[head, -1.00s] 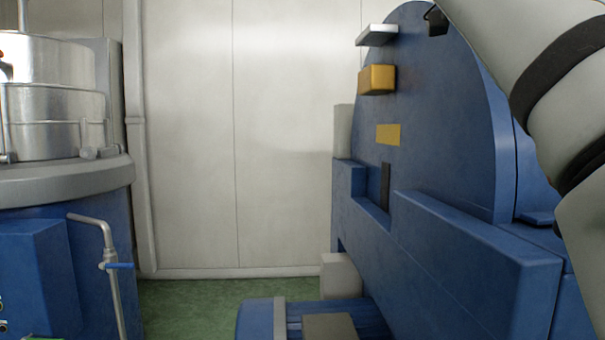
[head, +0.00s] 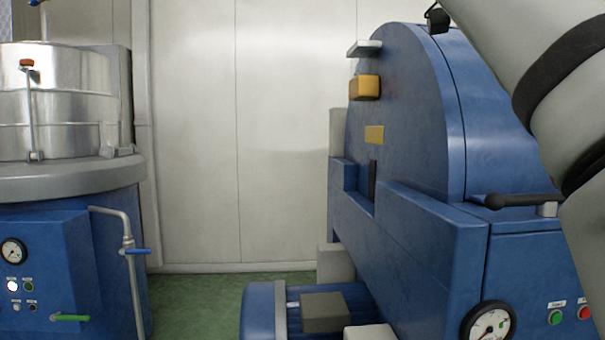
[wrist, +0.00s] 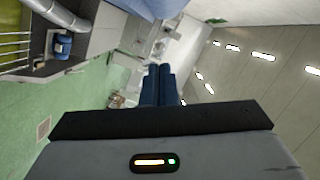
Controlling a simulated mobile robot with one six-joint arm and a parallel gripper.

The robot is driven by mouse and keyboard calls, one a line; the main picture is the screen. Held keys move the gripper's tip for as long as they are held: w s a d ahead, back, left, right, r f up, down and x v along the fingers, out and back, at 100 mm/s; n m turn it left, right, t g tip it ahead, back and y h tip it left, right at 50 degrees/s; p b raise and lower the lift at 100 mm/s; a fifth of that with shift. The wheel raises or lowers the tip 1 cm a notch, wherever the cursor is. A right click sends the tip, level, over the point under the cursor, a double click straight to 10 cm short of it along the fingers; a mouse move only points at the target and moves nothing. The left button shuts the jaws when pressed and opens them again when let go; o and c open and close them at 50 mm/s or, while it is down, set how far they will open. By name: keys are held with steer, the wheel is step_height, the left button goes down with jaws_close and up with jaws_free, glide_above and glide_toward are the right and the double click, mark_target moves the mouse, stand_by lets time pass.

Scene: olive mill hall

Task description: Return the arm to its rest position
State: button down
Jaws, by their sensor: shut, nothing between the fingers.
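My gripper (wrist: 159,86) shows in the wrist view, its two dark blue fingers side by side and shut, with nothing between them. It points out into the open hall, apart from anything around it. In the head view, part of my arm (head: 515,45) crosses the upper right corner, in front of the blue machine. The gripper itself is out of the head view.
A blue machine (head: 400,150) with a gauge (head: 488,324) and a black-handled lever (head: 515,200) stands on the right. A steel drum (head: 60,100) on a blue base (head: 60,250) stands on the left. Green floor (head: 195,305) lies between them, before a pale wall (head: 290,130).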

steer(key=w+a+f+n+t+y+p, duration=0.1)
steer(key=w+a+f+n+y+p, duration=0.25)
steer(key=w+f+n+p, duration=0.35)
steer(key=w+a+f+n+t+y+p, duration=0.1)
steer(key=w+a+f+n+y+p, duration=0.3)
steer(key=f+n, duration=0.45)
steer(key=s+a+f+n+g+y+p, duration=0.1)
steer(key=s+a+f+n+y+p, duration=0.1)
steer(key=f, duration=0.6)
steer(key=s+a+f+n+g+y+p, duration=0.1)
steer(key=s+a+f+n+y+p, duration=0.2)
steer(key=s+a+f+n+p, duration=0.2)
steer(key=s+a+f+n+g+y+p, duration=0.1)
steer(key=s+a+f+n+y+p, duration=0.2)
steer(key=f, duration=0.7)
steer(key=s+n+p, duration=0.2)
steer(key=s, duration=0.2)
steer(key=shift+a+f+g+p, duration=0.3)
steer(key=shift+p, duration=0.05)
